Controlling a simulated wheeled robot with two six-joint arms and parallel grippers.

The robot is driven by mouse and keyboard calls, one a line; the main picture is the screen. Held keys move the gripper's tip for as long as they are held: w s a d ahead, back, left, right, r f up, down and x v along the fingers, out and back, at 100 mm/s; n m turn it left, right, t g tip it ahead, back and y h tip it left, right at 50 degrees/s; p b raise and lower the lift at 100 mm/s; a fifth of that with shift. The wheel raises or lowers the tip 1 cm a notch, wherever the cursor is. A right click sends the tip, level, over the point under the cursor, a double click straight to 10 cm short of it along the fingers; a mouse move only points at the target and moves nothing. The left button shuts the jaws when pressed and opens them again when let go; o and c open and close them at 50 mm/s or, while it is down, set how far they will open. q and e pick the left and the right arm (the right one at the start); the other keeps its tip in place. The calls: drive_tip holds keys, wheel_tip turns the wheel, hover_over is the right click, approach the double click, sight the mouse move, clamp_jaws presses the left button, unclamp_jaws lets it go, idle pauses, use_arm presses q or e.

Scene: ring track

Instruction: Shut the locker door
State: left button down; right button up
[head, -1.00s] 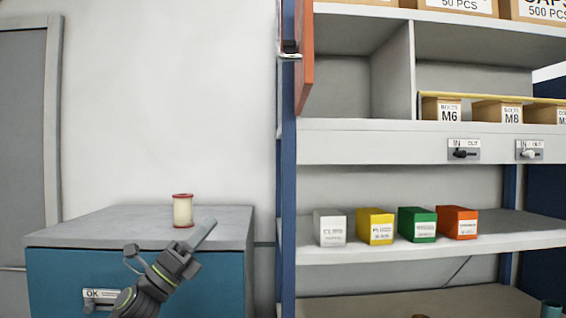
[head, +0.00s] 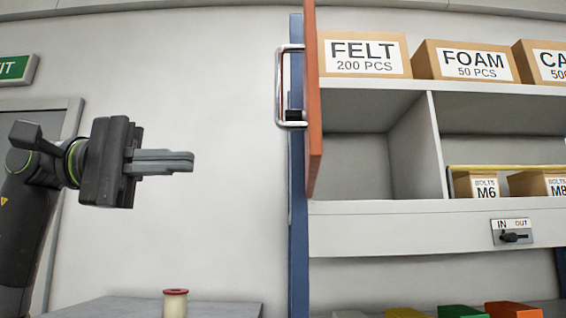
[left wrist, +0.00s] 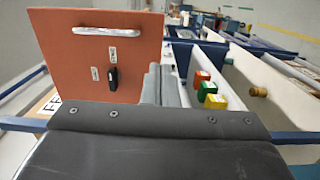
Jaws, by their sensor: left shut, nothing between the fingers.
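The orange locker door (head: 315,150) stands open at the left end of the shelf unit, seen nearly edge-on. Its metal bar handle (head: 281,88) sticks out to the left. In the left wrist view the door's orange face (left wrist: 70,60) shows with the handle (left wrist: 107,30) near its top, a black latch (left wrist: 113,77) and small labels. My left gripper (head: 190,161) is shut and empty, pointing right in the head view, left of the door with a visible gap in the picture. Its fingers also show in the left wrist view (left wrist: 160,85). My right gripper is out of view.
The open compartment (head: 350,140) beside the door looks empty. Boxes such as FELT (head: 365,55) stand on the shelf above. A spool (head: 175,303) stands on the grey cabinet top (head: 110,309) below my left gripper. Bare wall lies behind the gripper.

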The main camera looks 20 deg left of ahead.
use_arm(q)
drive_tip(key=p+x, duration=0.4)
drive_tip(key=x, duration=0.9)
drive_tip(key=shift+d, duration=0.35)
drive_tip(key=shift+s, duration=0.1)
